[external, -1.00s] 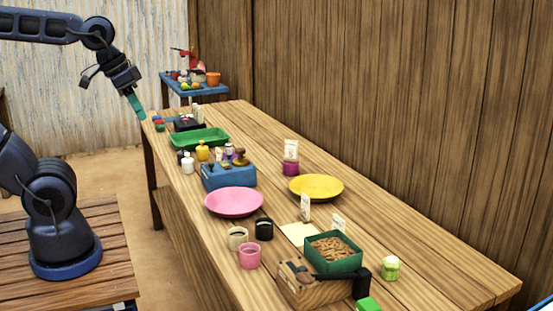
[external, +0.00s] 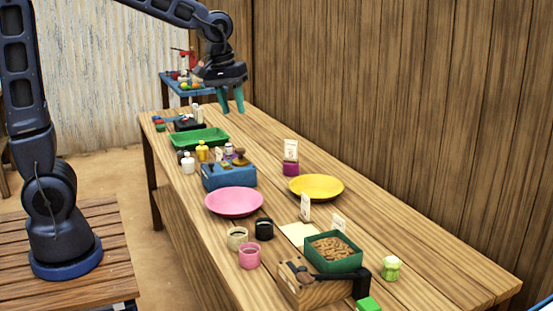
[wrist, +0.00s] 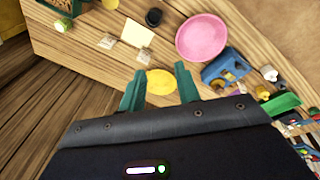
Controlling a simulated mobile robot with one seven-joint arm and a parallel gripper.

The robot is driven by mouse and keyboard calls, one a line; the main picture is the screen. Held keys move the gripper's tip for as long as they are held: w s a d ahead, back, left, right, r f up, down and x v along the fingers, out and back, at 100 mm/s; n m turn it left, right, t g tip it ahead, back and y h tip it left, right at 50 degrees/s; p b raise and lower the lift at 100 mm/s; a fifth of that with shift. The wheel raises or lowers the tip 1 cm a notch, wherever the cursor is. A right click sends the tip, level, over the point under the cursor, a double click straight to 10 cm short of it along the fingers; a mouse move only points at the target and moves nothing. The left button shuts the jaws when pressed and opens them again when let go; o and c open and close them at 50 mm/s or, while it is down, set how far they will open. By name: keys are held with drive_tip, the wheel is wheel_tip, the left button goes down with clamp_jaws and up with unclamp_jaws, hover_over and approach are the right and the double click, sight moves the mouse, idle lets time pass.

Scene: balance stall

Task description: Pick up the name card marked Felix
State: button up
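Several small white cards stand on the wooden table, and their writing is too small to read, so I cannot tell which is marked Felix. One card (external: 291,150) stands at a purple pot (external: 291,169) behind the yellow plate. Another card (external: 305,207) stands in front of that plate, and a third card (external: 339,222) stands by the green box of brown pieces. Two pale cards show in the wrist view, one at the left (wrist: 107,42) and one nearer the fingers (wrist: 145,57). My gripper (external: 232,108) is open and empty, high above the table's far part.
The yellow plate (external: 316,187) and pink plate (external: 234,202) lie mid-table. A blue box (external: 229,177), green tray (external: 199,139) and small bottles stand farther back. Cups and a wooden grinder (external: 305,286) are at the near end. A plank wall (external: 400,100) runs along the right.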

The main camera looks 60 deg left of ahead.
drive_tip(key=w+f+n, duration=0.3)
drive_tip(key=w+f, duration=0.4)
drive_tip(key=w+f+n+g, duration=0.1)
drive_tip(key=w+f+n, duration=0.1)
drive_tip(key=w+f, duration=0.6)
drive_tip(key=w+f+n+g, duration=0.1)
drive_tip(key=w+f+n, duration=0.2)
drive_tip(key=w+f, duration=0.4)
drive_tip(key=shift+w+a+f+n, duration=0.1)
drive_tip(key=shift+w+f+n, duration=0.2)
drive_tip(key=shift+w, duration=0.15)
hover_over(305, 217)
drive_tip(key=shift+w+a+f, duration=0.1)
drive_tip(key=shift+a+f, duration=0.05)
drive_tip(key=shift+f, duration=1.55)
drive_tip(key=shift+w+a+f, duration=0.1)
drive_tip(key=shift+f, duration=1.65)
drive_tip(key=shift+w+a+f, duration=0.1)
drive_tip(key=shift+a+f, duration=0.05)
drive_tip(key=shift+f, duration=1.55)
clamp_jaws()
